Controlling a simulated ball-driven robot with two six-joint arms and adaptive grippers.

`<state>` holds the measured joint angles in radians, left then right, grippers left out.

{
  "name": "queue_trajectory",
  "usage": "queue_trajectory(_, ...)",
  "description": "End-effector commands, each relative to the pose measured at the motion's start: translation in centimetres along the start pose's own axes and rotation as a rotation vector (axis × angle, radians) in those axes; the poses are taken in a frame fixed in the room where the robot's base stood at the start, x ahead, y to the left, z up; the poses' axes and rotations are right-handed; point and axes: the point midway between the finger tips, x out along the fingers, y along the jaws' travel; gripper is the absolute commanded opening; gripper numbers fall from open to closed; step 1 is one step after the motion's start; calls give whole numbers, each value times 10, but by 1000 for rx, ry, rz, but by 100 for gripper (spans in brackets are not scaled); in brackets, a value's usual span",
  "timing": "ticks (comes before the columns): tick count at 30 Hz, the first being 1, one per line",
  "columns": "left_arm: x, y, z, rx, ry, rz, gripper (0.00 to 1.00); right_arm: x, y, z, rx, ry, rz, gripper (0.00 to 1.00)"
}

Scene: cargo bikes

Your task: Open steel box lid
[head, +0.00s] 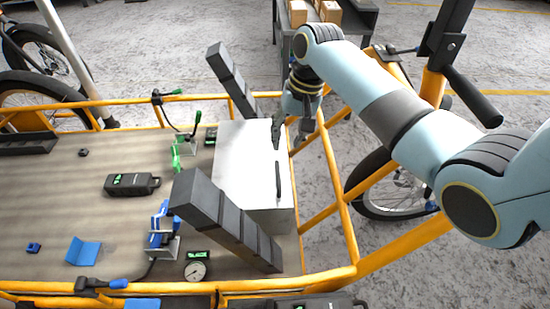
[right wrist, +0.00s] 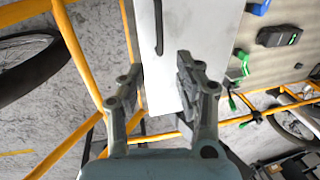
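The steel box (head: 240,155) stands on the cargo bed in the head view, its pale flat lid lying shut on top. A dark bar handle (head: 278,181) runs along the lid's right side; it also shows in the right wrist view (right wrist: 158,28). My right gripper (head: 288,126) is at the box's far right corner. In the right wrist view my right gripper (right wrist: 158,82) is open, with the lid's end between and beyond its fingers; nothing is held. I cannot tell whether a finger touches the box. My left gripper is not in view.
Dark slanted posts (head: 232,222) and (head: 232,80) stand near the box. Orange frame rails (head: 345,215) border the bed.

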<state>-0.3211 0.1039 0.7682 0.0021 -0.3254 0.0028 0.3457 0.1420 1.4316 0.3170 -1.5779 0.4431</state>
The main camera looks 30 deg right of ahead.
Motion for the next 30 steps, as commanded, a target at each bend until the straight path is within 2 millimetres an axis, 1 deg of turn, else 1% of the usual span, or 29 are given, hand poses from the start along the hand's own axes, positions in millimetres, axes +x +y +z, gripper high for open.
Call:
queue_trajectory(1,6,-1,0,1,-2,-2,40,14,1,2,1,-6,2,34)
queue_trajectory(6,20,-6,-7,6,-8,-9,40,54,2,3,0,-8,2,34)
queue_trajectory(7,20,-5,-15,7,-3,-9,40,61,2,3,0,-8,2,34)
queue_trajectory(10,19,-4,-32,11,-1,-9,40,80,2,3,0,-7,3,34)
queue_trajectory(15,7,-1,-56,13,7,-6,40,90,1,1,0,-2,1,34)
queue_trajectory(18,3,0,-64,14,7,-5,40,94,1,1,-1,-2,1,34)
queue_trajectory(22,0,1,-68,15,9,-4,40,96,1,1,-1,-1,1,34)
queue_trajectory(29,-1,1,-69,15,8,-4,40,96,0,1,-1,0,0,34)
queue_trajectory(30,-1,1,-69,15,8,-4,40,96,0,1,-1,0,0,32)
